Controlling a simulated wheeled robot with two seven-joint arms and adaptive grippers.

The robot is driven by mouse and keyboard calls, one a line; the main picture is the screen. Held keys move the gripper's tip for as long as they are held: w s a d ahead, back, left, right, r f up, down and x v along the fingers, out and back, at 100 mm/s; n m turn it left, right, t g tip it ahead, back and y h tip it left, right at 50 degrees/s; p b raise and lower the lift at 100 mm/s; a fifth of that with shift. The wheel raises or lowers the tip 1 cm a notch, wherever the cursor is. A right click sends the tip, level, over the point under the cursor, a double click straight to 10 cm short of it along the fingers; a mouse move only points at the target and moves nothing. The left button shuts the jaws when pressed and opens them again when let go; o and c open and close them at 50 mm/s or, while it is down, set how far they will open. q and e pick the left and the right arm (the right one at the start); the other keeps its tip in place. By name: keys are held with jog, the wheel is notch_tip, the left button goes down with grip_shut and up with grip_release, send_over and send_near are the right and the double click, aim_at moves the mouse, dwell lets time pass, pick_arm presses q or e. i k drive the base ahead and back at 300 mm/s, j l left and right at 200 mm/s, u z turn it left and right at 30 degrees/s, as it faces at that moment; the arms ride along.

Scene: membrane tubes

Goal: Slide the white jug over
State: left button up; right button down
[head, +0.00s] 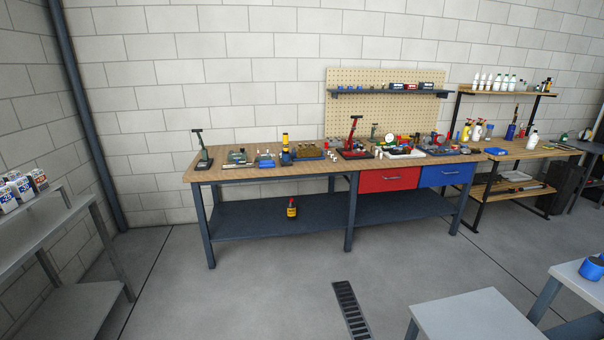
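A small white container (532,142), which may be the white jug, stands upright on the wooden bench (545,152) at the right. It is too small and far off for me to make out a handle. Several white bottles (483,82) stand in a row on the shelf above that bench. Neither of my grippers is in view.
A long workbench (230,165) with tools, a red drawer (390,179) and a blue drawer (447,174) stands along the wall. Grey tables (475,318) are at the front right, a grey shelf unit (60,225) at the left. The middle floor is open, with a drain grate (351,310).

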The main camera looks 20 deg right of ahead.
aim_at(534, 140)
jog(key=i+z, duration=0.25)
jog(key=i, duration=1.3)
jog(key=i+j+z, duration=0.15)
jog(key=i+z, duration=0.15)
jog(key=i, duration=0.45)
jog(key=i+z, duration=1.05)
jog(key=z, duration=0.15)
jog(key=i+z, duration=1.45)
jog(key=i, duration=1.2)
